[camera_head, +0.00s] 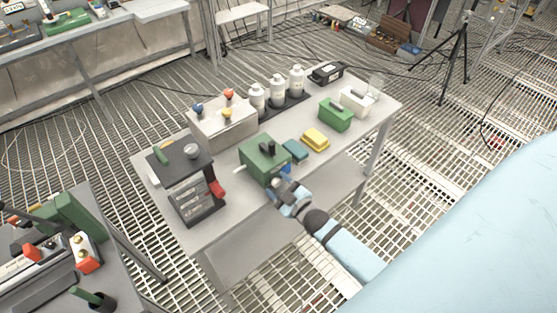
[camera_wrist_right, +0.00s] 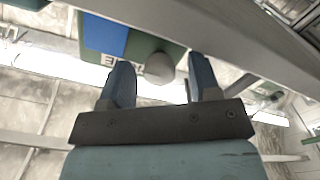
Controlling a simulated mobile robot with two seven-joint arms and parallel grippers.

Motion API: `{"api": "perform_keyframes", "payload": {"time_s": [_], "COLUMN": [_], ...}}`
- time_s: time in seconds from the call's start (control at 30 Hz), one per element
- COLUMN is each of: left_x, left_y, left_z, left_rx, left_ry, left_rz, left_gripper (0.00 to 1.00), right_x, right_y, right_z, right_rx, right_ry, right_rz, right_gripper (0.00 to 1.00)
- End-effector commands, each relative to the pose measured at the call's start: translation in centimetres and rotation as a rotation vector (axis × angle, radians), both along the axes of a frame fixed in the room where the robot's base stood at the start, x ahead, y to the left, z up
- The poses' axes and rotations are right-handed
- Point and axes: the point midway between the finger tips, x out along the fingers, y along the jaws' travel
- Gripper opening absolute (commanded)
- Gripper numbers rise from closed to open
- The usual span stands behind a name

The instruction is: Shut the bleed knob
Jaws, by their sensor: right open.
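A green box (camera_head: 264,155) with black parts on top stands near the front edge of the grey table. In the right wrist view its green face (camera_wrist_right: 148,47) carries a blue panel (camera_wrist_right: 105,36), a partly hidden white label and a round grey knob (camera_wrist_right: 160,70). My right gripper (camera_head: 279,182) is at the near side of this box. In the wrist view its two fingers (camera_wrist_right: 160,80) are open, with the knob between their tips; I cannot tell whether they touch it. The knob is hidden in the head view. My left gripper is not in view.
The table (camera_head: 218,226) also bears a dark-topped unit with a red part (camera_head: 216,188), a box with coloured knobs (camera_head: 222,126), white bottles (camera_head: 277,90), a yellow block (camera_head: 316,138) and a green case (camera_head: 335,114). Another cluttered bench stands at lower left.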

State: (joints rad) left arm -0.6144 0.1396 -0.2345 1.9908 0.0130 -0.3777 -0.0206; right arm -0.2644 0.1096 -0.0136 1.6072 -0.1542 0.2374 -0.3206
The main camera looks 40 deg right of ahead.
Motion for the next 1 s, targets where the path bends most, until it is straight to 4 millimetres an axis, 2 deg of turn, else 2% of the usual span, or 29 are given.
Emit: {"api": "perform_keyframes", "payload": {"time_s": [0.17,0.4,0.6,0.8,1.0], "left_x": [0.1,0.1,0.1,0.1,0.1], "left_y": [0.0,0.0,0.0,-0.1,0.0], "left_z": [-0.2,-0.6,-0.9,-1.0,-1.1], "left_rx": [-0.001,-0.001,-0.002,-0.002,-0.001], "left_ry": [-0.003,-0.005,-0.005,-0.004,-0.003], "left_rz": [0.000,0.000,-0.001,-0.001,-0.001], "left_gripper": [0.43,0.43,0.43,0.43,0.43], "right_x": [-2.6,-8.2,-11.8,-13.4,-13.5], "right_y": [-0.2,-0.6,-0.9,-1.0,-1.1], "right_z": [-0.2,-0.2,-0.1,0.0,0.0], "right_rx": [0.000,0.000,0.001,0.001,0.000], "right_ry": [0.003,0.004,0.002,0.001,0.000], "right_rz": [-0.001,0.000,0.000,0.000,0.000], "right_gripper": [0.57,0.57,0.57,0.57,0.57]}}
